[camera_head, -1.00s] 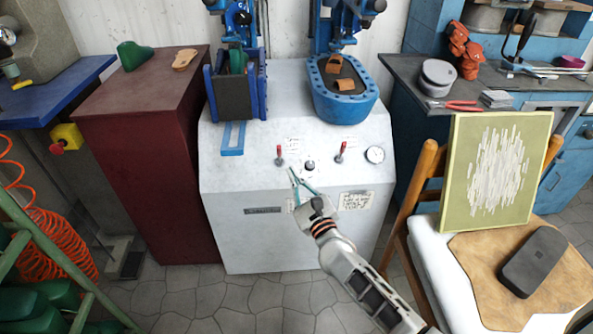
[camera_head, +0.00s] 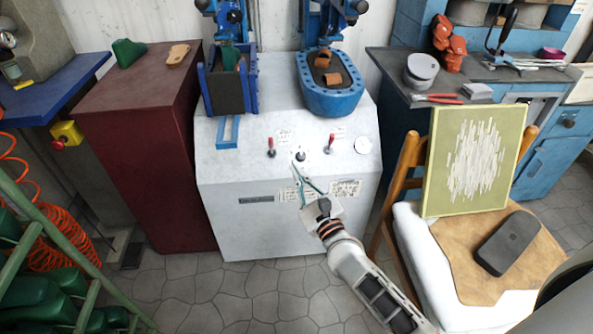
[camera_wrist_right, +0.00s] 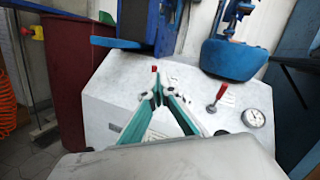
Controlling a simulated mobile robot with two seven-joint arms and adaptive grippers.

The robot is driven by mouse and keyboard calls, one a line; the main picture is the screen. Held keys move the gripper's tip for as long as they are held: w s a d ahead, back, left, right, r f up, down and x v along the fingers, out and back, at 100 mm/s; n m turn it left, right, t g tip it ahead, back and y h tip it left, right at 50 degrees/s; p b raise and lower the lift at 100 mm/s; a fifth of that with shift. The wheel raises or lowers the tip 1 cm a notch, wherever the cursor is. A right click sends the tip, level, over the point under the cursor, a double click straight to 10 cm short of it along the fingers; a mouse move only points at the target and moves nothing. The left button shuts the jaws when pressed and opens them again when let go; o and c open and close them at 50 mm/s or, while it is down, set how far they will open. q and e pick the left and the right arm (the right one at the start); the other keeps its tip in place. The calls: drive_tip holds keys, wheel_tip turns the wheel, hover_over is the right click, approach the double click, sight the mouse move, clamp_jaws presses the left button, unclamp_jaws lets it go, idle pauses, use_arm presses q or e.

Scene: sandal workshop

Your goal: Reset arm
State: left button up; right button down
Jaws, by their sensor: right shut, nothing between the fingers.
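My right arm comes in from the lower right in the head view. Its gripper (camera_head: 300,174) is shut and empty in front of the white press machine (camera_head: 230,220), below the red-handled levers. In the right wrist view the green-sided fingers (camera_wrist_right: 158,90) meet at the tips, with the machine's front behind them. The left red lever (camera_head: 271,147) and the right red lever (camera_head: 329,143) both stand upright. The right lever also shows in the wrist view (camera_wrist_right: 218,97). My left gripper is not in view.
A wooden chair (camera_head: 408,165) with a framed green panel (camera_head: 433,200) stands close to the right arm. A dark red cabinet (camera_head: 150,190) is at left, and a green ladder frame (camera_head: 60,225) at lower left. Blue clamps (camera_head: 335,103) sit on the machine. The tiled floor in front is open.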

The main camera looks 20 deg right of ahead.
use_arm(q)
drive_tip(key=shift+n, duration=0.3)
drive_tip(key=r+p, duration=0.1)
drive_tip(key=p, duration=0.2)
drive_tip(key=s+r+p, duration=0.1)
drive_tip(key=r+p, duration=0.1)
drive_tip(key=p, duration=0.1)
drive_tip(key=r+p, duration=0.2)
drive_tip(key=p, duration=0.2)
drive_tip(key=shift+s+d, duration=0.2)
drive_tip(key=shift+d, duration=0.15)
use_arm(e)
drive_tip(key=s+a+f+n+g, duration=0.1)
drive_tip(key=s+f+n+g, duration=0.2)
drive_tip(key=s+n, duration=0.8)
drive_tip(key=s+a+f+n+g+y, duration=0.1)
drive_tip(key=s+f+n+g, duration=0.2)
drive_tip(key=s+n, duration=0.8)
drive_tip(key=s+a+f+n+g, duration=0.1)
drive_tip(key=s+f+n+g, duration=0.2)
drive_tip(key=s+n, duration=0.9)
wheel_tip(320, 180, down, 3)
drive_tip(key=shift+a+f+n+y, duration=0.1)
drive_tip(key=shift+a+n+y, duration=0.2)
drive_tip(key=shift+n, duration=0.3)
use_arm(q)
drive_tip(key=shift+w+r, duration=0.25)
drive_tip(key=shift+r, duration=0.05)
